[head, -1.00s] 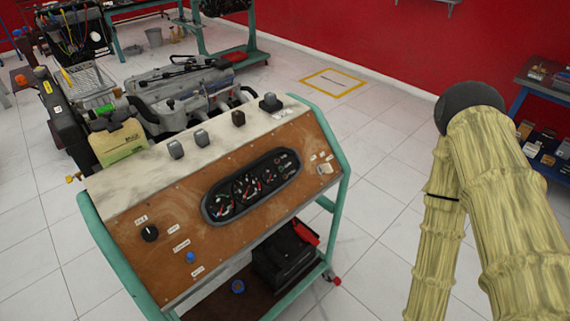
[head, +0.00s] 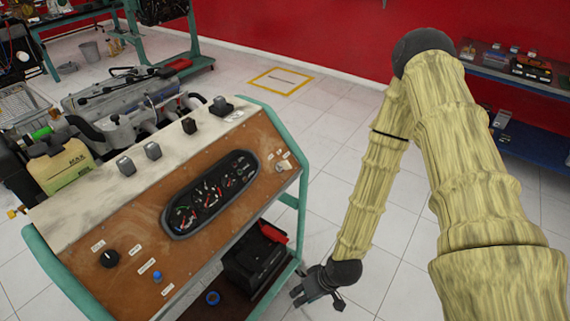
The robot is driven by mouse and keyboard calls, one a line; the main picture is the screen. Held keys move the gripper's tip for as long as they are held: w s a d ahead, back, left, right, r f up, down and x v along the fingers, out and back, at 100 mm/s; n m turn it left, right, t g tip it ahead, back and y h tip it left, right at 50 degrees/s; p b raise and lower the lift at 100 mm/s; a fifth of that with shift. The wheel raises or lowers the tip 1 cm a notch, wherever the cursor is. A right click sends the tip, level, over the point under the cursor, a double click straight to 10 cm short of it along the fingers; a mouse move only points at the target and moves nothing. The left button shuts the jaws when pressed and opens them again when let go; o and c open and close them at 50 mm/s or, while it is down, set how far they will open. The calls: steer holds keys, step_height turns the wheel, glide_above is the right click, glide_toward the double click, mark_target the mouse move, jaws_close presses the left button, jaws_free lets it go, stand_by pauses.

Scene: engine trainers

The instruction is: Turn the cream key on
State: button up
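The cream key (head: 284,165) is a small pale knob at the right end of the brown, tilted control panel (head: 200,250), beside small white labels. Its exact turn position is too small to read. My gripper (head: 312,289) is dark and hangs at the end of my downward-reaching arm, to the right of the trainer's lower frame. In the picture it is below and a little right of the key, apart from it. Nothing is seen in it, and its fingers are too small to judge.
A gauge cluster (head: 208,193), a black knob (head: 110,258) and a blue button (head: 157,276) are on the panel. The green frame (head: 287,130) edges the panel's right side. A battery (head: 252,260) sits below. Open floor lies right; a blue-framed shelf (head: 535,145) stands beyond.

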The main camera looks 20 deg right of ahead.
steer(key=w+r+n+t+y, duration=0.2)
steer(key=w+r, duration=0.4)
steer(key=w, duration=0.4)
steer(key=n+t+y+b, duration=0.1)
steer(key=n+t+y, duration=0.1)
steer(key=n+t, duration=0.35)
glide_toward(289, 163)
steer(key=m+t, duration=0.1)
steer(key=shift+s+f+p+x, duration=0.15)
steer(key=shift+p+x, duration=0.25)
steer(key=shift+x, duration=2.35)
steer(key=shift+s+f+p+x, duration=0.15)
steer(key=shift+p+x, duration=0.25)
steer(key=shift+x, duration=2.3)
steer(key=shift+w+a, duration=0.1)
steer(key=shift+a, duration=0.05)
jaws_close()
